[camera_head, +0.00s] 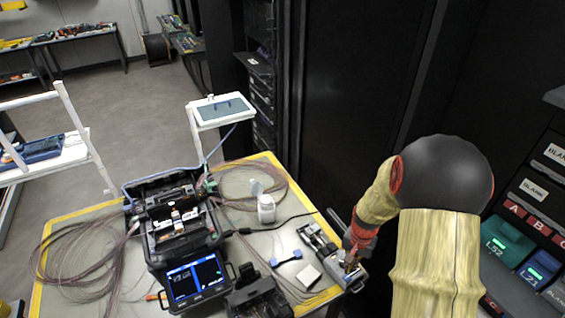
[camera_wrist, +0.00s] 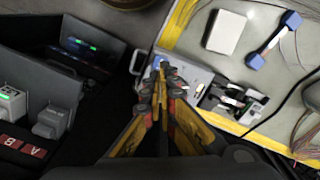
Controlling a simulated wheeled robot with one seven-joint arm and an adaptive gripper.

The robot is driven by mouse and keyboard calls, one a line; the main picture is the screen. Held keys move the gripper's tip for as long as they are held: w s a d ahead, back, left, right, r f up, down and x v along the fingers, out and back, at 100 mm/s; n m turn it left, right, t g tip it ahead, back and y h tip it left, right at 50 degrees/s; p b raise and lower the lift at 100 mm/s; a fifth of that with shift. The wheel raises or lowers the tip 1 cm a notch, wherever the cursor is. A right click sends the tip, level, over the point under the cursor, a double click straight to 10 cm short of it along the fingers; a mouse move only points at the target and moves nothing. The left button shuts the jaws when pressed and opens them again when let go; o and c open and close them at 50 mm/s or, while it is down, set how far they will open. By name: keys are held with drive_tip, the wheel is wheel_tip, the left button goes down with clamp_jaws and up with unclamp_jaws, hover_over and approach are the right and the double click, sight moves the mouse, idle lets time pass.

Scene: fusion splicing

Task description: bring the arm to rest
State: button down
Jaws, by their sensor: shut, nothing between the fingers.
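My arm, tan with a dark joint, reaches down at the right in the head view. My gripper (camera_head: 351,261) is shut and empty, over a grey metal bench device (camera_head: 354,279) at the table's right corner. In the wrist view my gripper (camera_wrist: 160,85) points at the same device (camera_wrist: 198,72), with the fingertips overlapping its near end. Whether they touch it I cannot tell. The fingers hide part of the device.
The yellow-edged table (camera_head: 285,212) holds an open black splicer case (camera_head: 186,240), a white bottle (camera_head: 266,208), a blue dumbbell-shaped tool (camera_head: 286,258), a white block (camera_head: 307,277) and coiled fibres. A dark rack with labelled modules (camera_head: 509,240) stands close on the right.

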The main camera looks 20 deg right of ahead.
drive_tip(key=s+a+r+n+t+b, duration=0.1)
drive_tip(key=s+a+r+n+t, duration=0.1)
drive_tip(key=a+r, duration=0.5)
drive_tip(key=s+a+r+n+t+b, duration=0.1)
drive_tip(key=s+a+r+n+b, duration=0.1)
drive_tip(key=a+r+n, duration=0.3)
drive_tip(key=s+a+r+n+t+b, duration=0.2)
drive_tip(key=a+r, duration=0.8)
drive_tip(key=r, duration=0.6)
drive_tip(key=shift+s+a+r+n+t, duration=0.35)
drive_tip(key=shift+s+n, duration=0.4)
drive_tip(key=shift+n, duration=0.25)
